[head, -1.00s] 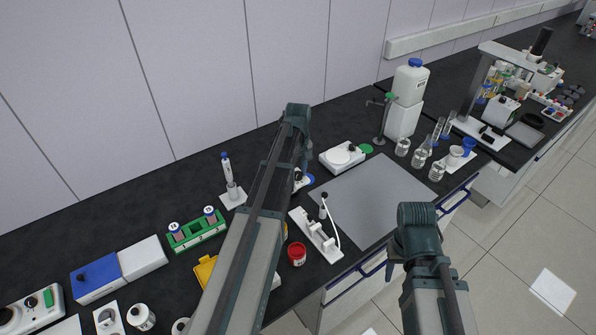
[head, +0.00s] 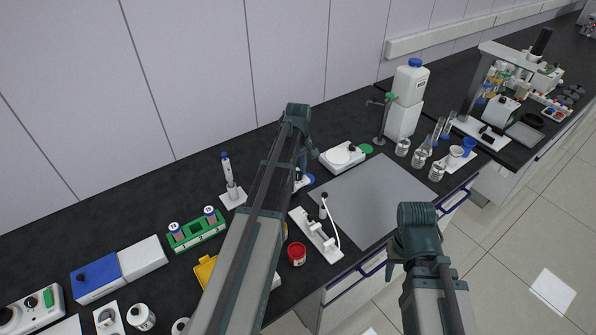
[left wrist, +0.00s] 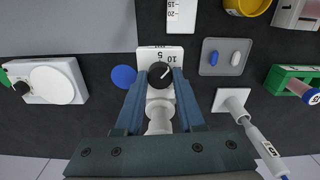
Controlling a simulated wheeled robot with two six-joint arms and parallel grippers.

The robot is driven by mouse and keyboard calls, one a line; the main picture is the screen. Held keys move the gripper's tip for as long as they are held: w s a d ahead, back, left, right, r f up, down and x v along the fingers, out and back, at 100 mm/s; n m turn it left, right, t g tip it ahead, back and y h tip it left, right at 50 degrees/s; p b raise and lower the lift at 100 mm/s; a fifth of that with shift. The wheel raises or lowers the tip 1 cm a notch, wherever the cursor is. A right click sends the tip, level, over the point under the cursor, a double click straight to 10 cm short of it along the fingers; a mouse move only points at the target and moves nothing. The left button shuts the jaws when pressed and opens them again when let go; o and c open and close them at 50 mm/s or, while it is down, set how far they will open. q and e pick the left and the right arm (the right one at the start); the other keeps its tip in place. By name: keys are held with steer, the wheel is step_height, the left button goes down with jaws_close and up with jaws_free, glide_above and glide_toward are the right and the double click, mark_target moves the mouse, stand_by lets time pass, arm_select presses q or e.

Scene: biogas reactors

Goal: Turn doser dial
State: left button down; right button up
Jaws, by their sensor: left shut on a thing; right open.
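In the left wrist view the doser is a white device with a scale plate (left wrist: 172,53) marked 5 and 10, a black dial (left wrist: 160,75) and a white body (left wrist: 159,117). My left gripper (left wrist: 159,80) is shut on the black dial, with one blue-grey finger on each side. In the head view my left arm covers most of the doser; a little of it shows behind the left gripper (head: 303,165). My right gripper (head: 393,268) is open and empty, in front of the bench edge.
A blue disc (left wrist: 123,76) lies just left of the doser. A white stirrer (head: 342,158), a pipette stand (head: 233,197) and a green tube rack (head: 197,231) stand around it. The grey mat (head: 385,190) is mostly clear.

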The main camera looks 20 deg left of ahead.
mark_target(298, 174)
arm_select(q)
steer(key=c, duration=0.5)
jaws_free()
steer(key=shift+r, duration=0.1)
step_height(298, 174, up, 14)
steer(key=p, duration=1.3)
steer(key=shift+f+p, duration=0.2)
steer(key=shift+p, duration=0.2)
steer(key=s+d+f+m+b, duration=0.4)
steer(key=s+d+m, duration=0.1)
steer(key=s+d, duration=0.2)
steer(key=s+d+f+m+b, duration=0.5)
steer(key=s+d, duration=0.3)
steer(key=d, duration=0.2)
steer(key=s+d+f+m+y+b, duration=0.1)
steer(key=s+d+f+m+b, duration=0.3)
steer(key=d, duration=0.5)
steer(key=shift+s+f+m+b, duration=0.2)
steer(key=shift+s+m, duration=0.5)
steer(key=shift+s, duration=0.25)
steer(key=shift+s+f+m+b, duration=0.2)
steer(key=shift+s+m, duration=0.5)
steer(key=shift+s, duration=0.25)
